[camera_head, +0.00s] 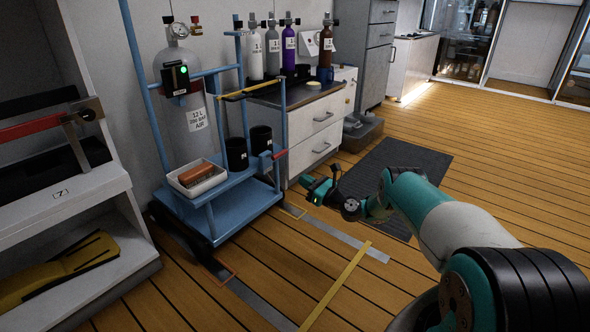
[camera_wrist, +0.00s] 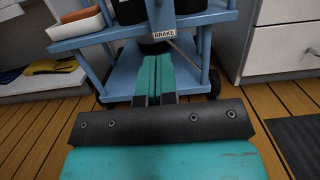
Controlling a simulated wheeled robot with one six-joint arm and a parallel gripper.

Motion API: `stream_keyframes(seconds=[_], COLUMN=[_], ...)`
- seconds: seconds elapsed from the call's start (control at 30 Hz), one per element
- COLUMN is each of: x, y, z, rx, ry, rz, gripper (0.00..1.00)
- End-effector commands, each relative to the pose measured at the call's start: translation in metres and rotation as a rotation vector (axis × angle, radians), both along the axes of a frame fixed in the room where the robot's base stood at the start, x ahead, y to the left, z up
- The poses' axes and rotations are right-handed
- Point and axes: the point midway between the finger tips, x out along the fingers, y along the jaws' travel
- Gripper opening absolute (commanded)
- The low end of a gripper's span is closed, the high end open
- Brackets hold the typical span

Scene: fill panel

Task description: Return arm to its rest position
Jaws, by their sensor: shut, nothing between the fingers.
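My arm (camera_head: 440,215) reaches from the lower right of the head view toward the middle, above the wooden floor. My gripper (camera_head: 308,184) is at its far end, to the right of the blue cart (camera_head: 235,200) and in front of the drawer cabinet (camera_head: 318,130). In the wrist view my gripper (camera_wrist: 154,66) shows its teal fingers side by side, shut with nothing between them. They point toward the lower part of the cart, with a BRAKE label (camera_wrist: 164,34) just beyond. I cannot tell the exact gap to the cart.
The cart bears a grey gas cylinder (camera_head: 190,125), a white tray (camera_head: 197,178) and black cups (camera_head: 237,154). Several small bottles (camera_head: 272,50) stand on the cabinet. A shelf (camera_head: 75,190) stands at left. A dark mat (camera_head: 395,165) lies behind my arm. The floor at right is clear.

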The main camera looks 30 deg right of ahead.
Motion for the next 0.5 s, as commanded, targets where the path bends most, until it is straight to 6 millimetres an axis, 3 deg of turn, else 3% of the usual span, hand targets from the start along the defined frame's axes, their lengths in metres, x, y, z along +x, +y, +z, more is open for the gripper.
stream_keyframes(seconds=[0.1,0.5], x=[-0.026,-0.043], y=[-0.011,-0.016], z=[0.002,-0.008], rx=[0.003,-0.001], ry=[0.002,0.000], rz=[-0.005,0.001], gripper=[0.00,0.00])
